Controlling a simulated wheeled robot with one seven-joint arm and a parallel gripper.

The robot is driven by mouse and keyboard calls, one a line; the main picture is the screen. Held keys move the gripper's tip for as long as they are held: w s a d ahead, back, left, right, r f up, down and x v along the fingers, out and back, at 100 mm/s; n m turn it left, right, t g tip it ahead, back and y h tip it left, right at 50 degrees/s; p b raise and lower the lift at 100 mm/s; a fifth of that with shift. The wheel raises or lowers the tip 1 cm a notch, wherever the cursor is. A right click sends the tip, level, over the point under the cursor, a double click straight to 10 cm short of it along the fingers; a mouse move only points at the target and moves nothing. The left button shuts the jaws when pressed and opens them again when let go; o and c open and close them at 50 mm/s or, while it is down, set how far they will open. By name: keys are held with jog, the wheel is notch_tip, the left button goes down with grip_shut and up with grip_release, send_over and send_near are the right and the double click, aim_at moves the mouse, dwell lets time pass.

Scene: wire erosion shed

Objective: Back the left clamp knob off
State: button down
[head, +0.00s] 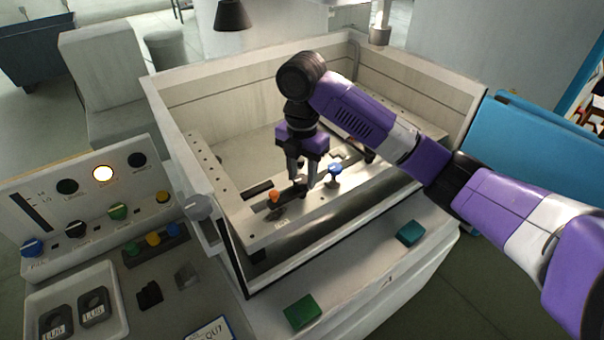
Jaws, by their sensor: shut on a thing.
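My gripper (304,184) points down over the slotted work rail (250,232) inside the open tank. Its fingers are shut on a small dark knob-like thing at the rail, mostly hidden by the fingers. I cannot tell for certain whether it is the left clamp knob. An orange knob (274,195) stands on the rail to the left of the fingers, apart from them. A blue knob (335,169) stands to the right, close to the fingers but apart from them.
The pale tank wall (180,140) rises around the work area. A green block (302,312) and a teal block (411,233) lie on the front ledge. A blue panel (535,140) is at the right.

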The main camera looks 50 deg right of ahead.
aim_at(303, 179)
jog(key=shift+r, duration=0.1)
jog(key=c, duration=0.9)
grip_release()
jog(key=shift+r, duration=3.9)
jog(key=shift+s, duration=0.1)
